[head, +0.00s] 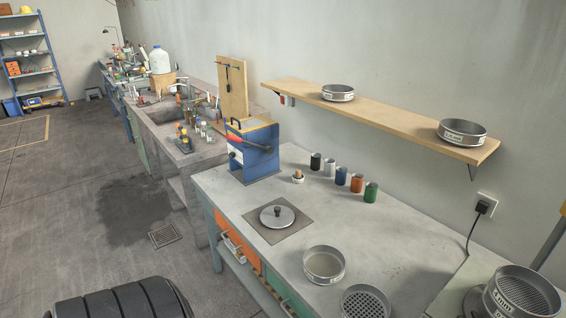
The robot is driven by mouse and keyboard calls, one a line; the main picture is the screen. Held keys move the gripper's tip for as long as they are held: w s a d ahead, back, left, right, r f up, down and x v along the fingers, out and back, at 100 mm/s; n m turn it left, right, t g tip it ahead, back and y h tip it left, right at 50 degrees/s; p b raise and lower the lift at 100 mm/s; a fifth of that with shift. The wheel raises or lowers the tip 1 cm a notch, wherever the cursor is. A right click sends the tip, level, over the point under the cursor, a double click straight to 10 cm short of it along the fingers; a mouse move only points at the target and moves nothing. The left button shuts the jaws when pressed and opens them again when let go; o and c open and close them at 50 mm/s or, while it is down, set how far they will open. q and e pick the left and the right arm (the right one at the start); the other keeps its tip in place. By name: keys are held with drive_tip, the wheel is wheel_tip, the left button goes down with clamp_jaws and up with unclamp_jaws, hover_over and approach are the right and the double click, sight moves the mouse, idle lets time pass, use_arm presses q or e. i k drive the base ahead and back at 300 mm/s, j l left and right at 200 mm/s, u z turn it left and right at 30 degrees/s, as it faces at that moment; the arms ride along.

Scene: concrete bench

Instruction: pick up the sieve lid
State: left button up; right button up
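The sieve lid (263,221) is a round, shiny metal disc with a dark knob on top. It lies flat, knob up, on a dark grey square mat (290,238) on the concrete bench (232,190). Nothing covers it in the head view. Neither of my grippers shows in this view.
A sieve (324,275) and a perforated sieve (365,302) stand right of the lid, nearer me. A sieve stack (521,300) is at bottom right. A blue box device (253,160) and several coloured cups (356,183) stand behind. A wooden shelf (395,117) overhangs the back.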

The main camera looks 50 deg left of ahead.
sight(277, 217)
drive_tip(key=u, duration=1.65)
drive_tip(key=i+j+z, duration=0.1)
drive_tip(key=z, duration=0.3)
drive_tip(key=i+j+z, duration=0.1)
drive_tip(key=z, duration=0.25)
drive_tip(key=j+z, duration=0.4)
drive_tip(key=i+l, duration=0.05)
drive_tip(key=l, duration=0.05)
